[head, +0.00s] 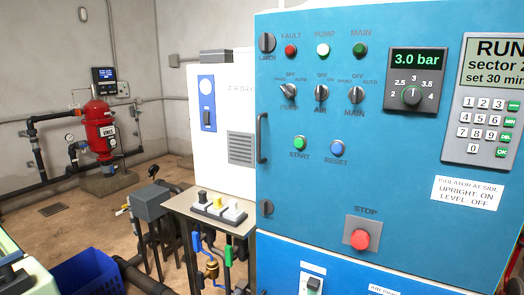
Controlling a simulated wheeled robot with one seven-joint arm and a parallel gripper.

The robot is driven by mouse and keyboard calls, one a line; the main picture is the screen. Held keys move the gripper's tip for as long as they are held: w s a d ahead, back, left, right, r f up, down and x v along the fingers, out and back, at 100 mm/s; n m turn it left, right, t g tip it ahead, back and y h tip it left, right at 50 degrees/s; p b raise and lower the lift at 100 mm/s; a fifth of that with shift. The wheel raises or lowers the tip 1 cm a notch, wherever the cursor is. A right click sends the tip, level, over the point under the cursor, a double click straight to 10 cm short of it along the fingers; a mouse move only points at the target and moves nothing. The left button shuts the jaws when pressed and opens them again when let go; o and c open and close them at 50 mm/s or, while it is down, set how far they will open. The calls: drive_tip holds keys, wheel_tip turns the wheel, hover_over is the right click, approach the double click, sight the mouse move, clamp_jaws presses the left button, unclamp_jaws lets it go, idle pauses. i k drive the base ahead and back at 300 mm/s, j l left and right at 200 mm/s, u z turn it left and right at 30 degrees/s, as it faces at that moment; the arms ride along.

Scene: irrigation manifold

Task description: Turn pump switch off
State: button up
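The pump switch (289,87) is a small rotary knob on the upper left of the blue control panel (400,200) in the head view. "PUMP" is printed below it, with small position marks around it, including "OFF" above. Its grip looks tilted toward the upper left rather than upright, though it is small in the picture. The pump lamp (323,49) above looks bright and whitish. My gripper is not in view.
Beside the pump switch are the air switch (321,92) and main switch (361,94). Below are the green start button (300,143), blue reset button (337,148) and red stop button (361,239). A vertical handle (262,138) protrudes at the panel's left edge.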

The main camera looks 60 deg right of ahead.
sight(289, 91)
drive_tip(key=z, duration=2.75)
